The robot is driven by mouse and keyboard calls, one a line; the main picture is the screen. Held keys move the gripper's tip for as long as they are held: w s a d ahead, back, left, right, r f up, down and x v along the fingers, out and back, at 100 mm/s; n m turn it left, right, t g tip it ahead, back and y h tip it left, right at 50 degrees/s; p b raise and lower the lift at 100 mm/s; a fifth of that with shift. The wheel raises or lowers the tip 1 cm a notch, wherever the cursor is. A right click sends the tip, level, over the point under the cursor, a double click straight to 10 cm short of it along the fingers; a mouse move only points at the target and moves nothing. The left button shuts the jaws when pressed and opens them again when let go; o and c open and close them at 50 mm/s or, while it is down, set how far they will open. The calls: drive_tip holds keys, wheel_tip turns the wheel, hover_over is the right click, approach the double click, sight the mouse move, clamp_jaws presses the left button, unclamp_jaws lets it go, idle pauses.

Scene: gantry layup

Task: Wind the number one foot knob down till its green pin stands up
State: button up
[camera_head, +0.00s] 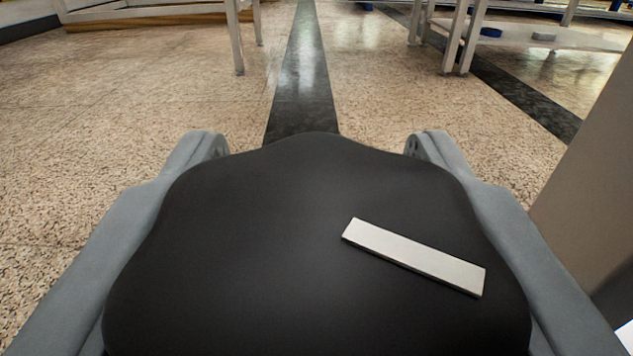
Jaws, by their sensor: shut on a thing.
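A big black knob with a wavy, lobed rim (250,250) fills the lower middle of the view, close to the camera. A pale flat bar (415,257) lies on its top face, slanting down to the right. My gripper (317,150) is shut on the knob, with one grey finger along its left side and one along its right side. No green pin shows in this view. Whatever is under the knob is hidden by it. I see no number on the knob.
A beige upright surface (595,180) stands close on the right. Speckled floor (170,90) with dark stripes (303,80) lies open ahead. White-legged tables or racks stand farther back, left and right; a low shelf (560,38) at right holds small items.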

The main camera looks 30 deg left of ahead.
drive_tip(key=shift+m+t+h, duration=0.4)
drive_tip(key=shift+h, duration=0.1)
